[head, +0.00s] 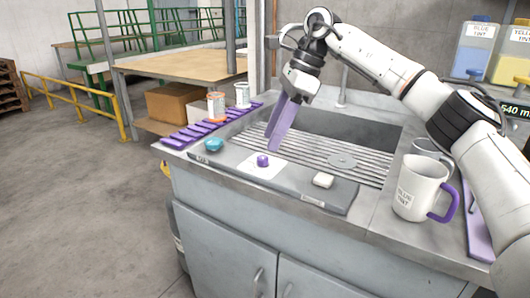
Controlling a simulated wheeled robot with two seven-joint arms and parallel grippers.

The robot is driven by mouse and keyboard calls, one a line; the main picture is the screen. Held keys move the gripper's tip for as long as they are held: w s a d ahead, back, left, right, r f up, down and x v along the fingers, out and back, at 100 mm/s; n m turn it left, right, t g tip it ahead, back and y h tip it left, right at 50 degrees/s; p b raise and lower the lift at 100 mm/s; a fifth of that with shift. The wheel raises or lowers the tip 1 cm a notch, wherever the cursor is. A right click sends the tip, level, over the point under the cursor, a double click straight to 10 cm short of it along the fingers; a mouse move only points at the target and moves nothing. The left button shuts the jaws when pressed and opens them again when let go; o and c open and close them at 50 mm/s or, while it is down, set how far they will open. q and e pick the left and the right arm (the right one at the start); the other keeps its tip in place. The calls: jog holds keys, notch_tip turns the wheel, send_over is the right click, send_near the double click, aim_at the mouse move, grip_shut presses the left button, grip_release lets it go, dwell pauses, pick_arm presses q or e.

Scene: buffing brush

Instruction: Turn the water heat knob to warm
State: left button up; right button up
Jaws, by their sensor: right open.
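A small purple knob (263,160) stands on a white square plate on the grey front panel (237,161) of the sink counter. It appears to be the water heat knob; its markings are too small to read. My right gripper (271,142) reaches in from the right with its purple fingers pointing down. It is open and empty, a little behind and above the knob, apart from it as far as I can tell. My left gripper is not in view.
A teal object (213,145) and a white block (323,180) lie on either side of the knob. The ribbed sink (318,150) is behind. A white mug (417,188) with a purple handle stands at the right, and small cans stand at the back left.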

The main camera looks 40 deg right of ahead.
aim_at(262, 157)
jog(key=x, duration=0.5)
jog(key=shift+a, duration=0.1)
grip_shut()
